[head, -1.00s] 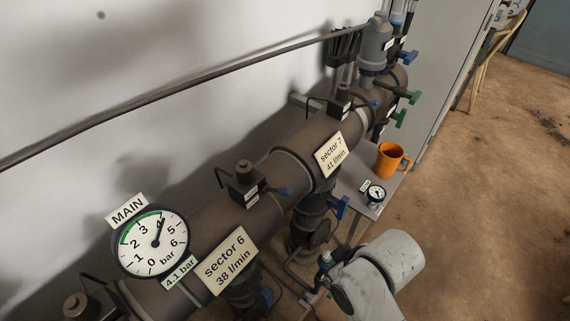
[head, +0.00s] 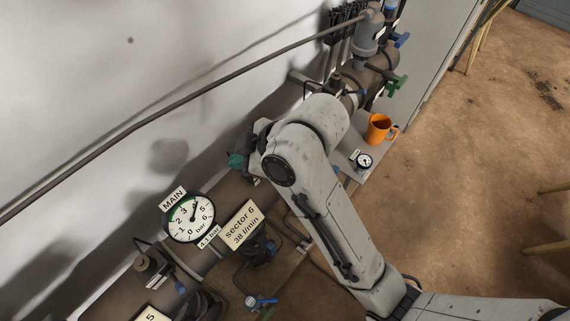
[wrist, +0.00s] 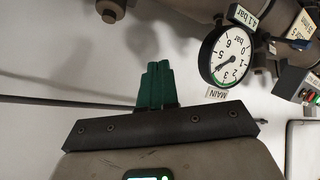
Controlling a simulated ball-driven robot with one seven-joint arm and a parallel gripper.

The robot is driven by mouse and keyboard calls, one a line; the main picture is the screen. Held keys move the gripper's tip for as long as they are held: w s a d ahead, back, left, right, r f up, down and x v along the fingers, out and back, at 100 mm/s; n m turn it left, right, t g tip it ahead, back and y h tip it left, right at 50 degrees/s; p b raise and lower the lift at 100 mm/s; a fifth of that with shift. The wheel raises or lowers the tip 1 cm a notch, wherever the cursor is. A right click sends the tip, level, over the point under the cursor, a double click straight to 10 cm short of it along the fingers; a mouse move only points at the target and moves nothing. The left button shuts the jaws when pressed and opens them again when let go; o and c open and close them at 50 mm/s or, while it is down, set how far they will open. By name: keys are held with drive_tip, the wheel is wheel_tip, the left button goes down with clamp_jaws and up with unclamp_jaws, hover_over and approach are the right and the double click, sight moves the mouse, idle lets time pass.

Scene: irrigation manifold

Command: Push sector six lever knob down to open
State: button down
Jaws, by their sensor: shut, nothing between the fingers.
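The sector 6 plate (head: 241,224), reading 38 l/min, hangs on the brown pipe right of the MAIN gauge (head: 190,217). The small black valve box with a blue lever above that plate is now hidden behind my arm and gripper in the head view. My gripper (head: 236,160) is at the wall side of the pipe, above the plate in the picture. In the wrist view its green fingers (wrist: 155,84) are together and empty, with white wall behind. I cannot tell whether they touch the lever.
Another valve box (head: 150,265) with a blue lever stands left of the gauge; a lit box (wrist: 297,82) shows in the wrist view. A rail (head: 180,105) runs along the wall. An orange mug (head: 379,128) and small gauge (head: 363,160) sit on the shelf.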

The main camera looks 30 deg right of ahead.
drive_tip(key=w+a+r+n+g+y, duration=0.1)
drive_tip(key=w+a+r+n, duration=0.35)
drive_tip(key=r+n, duration=0.45)
drive_tip(key=s+d+f+n+g+h, duration=0.3)
drive_tip(key=d+n, duration=0.3)
drive_tip(key=n, duration=0.2)
drive_tip(key=s+d+f+n+g+h, duration=0.2)
drive_tip(key=d+f+n+g+h, duration=0.1)
drive_tip(key=d+f+n, duration=0.3)
drive_tip(key=shift+s+d+n+g+p, duration=0.3)
drive_tip(key=shift+s+d+n+p, duration=0.25)
drive_tip(key=shift+n, duration=0.65)
drive_tip(key=shift+w, duration=0.15)
drive_tip(key=shift+s+f+b, duration=0.15)
drive_tip(key=shift+f+b, duration=1.2)
drive_tip(key=shift+f, duration=0.4)
drive_tip(key=shift+s+f+b, duration=0.15)
drive_tip(key=shift+f+b, duration=1.15)
drive_tip(key=shift+f, duration=0.45)
